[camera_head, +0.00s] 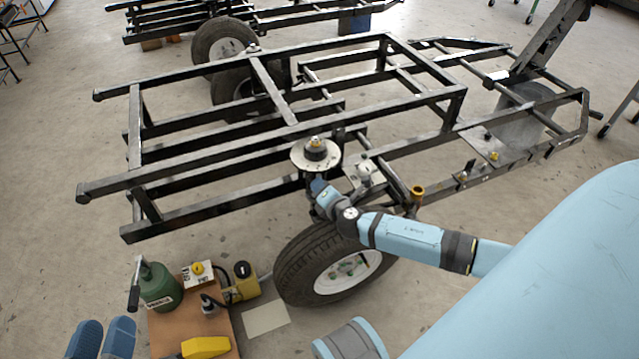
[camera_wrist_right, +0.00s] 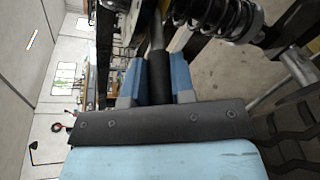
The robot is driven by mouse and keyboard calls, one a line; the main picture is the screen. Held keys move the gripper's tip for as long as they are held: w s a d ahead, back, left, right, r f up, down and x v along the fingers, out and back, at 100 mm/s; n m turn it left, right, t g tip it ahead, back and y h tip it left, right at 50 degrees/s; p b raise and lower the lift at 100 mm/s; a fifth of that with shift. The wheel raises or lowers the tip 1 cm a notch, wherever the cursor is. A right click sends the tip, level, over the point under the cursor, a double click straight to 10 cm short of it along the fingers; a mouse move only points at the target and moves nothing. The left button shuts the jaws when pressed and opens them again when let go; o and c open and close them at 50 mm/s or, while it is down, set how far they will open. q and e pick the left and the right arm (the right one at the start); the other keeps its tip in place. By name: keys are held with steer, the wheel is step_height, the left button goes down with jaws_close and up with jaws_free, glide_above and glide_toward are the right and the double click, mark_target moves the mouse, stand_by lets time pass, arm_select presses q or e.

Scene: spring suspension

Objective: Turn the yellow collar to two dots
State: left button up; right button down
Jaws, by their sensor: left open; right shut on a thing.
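A small yellow part (camera_head: 315,143) sits on a dark hub in the middle of a round pale disc (camera_head: 300,158), above the wheel on the near side of the frame. I cannot tell if it is the yellow collar, and no dots can be made out. My right gripper (camera_head: 318,186) is just below the disc. In the right wrist view, my right gripper (camera_wrist_right: 157,80) is shut on a dark round handle (camera_wrist_right: 158,68), beside a coil spring (camera_wrist_right: 225,14). My left gripper (camera_head: 106,325) is open and empty at the lower left, its blue fingers apart.
A black trailer frame (camera_head: 190,178) fills the middle, with a tyre (camera_head: 300,262) under its near side. A brown board (camera_head: 163,335) at lower left carries a green bottle jack (camera_head: 160,288), a yellow-and-white box (camera_head: 198,273) and a yellow block (camera_head: 206,347). A brass-coloured cup (camera_head: 417,191) sits on the near rail.

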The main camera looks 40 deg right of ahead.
steer(key=c, duration=1)
jaws_free()
steer(key=shift+o, duration=0.2)
steer(key=p+v, duration=0.3)
steer(key=v, duration=1)
steer(key=shift+s+r, duration=0.15)
steer(key=shift+s, duration=0.2)
arm_select(q)
steer(key=r, duration=0.1)
steer(key=r+t, duration=0.1)
steer(key=r, duration=0.1)
steer(key=r+t, duration=0.1)
steer(key=r, duration=0.1)
steer(key=shift+s+a, duration=0.1)
steer(key=shift+a, duration=0.15)
